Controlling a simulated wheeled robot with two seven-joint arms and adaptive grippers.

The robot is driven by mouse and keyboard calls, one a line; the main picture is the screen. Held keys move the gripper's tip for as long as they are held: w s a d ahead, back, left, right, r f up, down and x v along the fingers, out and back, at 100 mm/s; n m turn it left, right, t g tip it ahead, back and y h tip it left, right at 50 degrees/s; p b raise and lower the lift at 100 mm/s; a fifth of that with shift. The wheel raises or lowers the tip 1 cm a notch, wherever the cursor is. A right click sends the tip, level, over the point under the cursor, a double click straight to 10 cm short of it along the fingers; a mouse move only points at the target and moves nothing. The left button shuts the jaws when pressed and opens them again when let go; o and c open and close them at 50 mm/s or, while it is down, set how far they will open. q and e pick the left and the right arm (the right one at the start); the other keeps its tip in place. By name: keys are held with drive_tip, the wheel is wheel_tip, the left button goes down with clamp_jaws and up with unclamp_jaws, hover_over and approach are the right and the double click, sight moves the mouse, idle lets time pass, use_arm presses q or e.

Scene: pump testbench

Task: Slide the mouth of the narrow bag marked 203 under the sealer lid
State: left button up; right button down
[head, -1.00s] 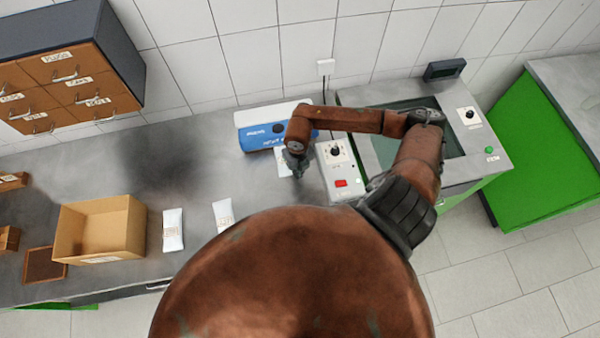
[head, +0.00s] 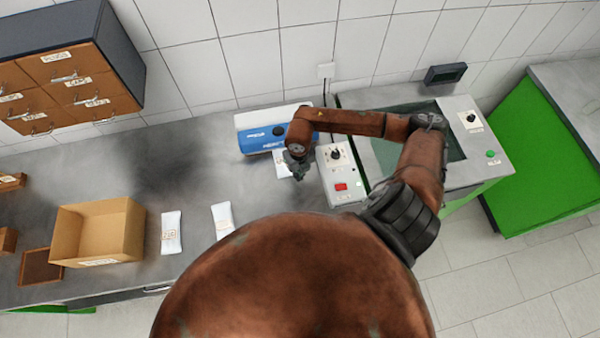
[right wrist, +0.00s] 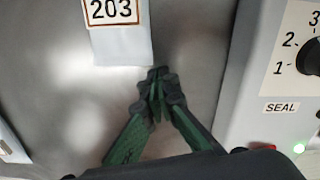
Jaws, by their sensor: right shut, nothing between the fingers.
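The narrow bag marked 203 (right wrist: 122,42) lies flat on the metal bench. In the head view the white bag (head: 283,166) lies at the front of the blue and white sealer (head: 262,138), partly hidden by my right gripper (head: 298,170). My left gripper is not in view.
A control box (head: 344,184) with a SEAL dial and red switch stands close right of my right gripper. Two white bags (head: 171,232) (head: 222,219) lie to the left, beside an open cardboard box (head: 120,240). The bench between the bags and sealer is clear.

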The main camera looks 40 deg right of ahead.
drive_tip(key=shift+s+a, duration=0.2)
drive_tip(key=shift+s, duration=0.4)
drive_tip(key=shift+s+a, duration=0.2)
drive_tip(key=shift+s, duration=0.35)
drive_tip(key=r, duration=0.6)
drive_tip(key=shift+w+a+b, duration=0.2)
drive_tip(key=shift+b, duration=0.2)
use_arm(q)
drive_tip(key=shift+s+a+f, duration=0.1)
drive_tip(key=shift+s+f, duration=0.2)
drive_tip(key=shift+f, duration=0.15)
use_arm(e)
drive_tip(key=r, duration=0.4)
drive_tip(key=shift+s+d, duration=0.1)
drive_tip(key=shift+s, duration=0.1)
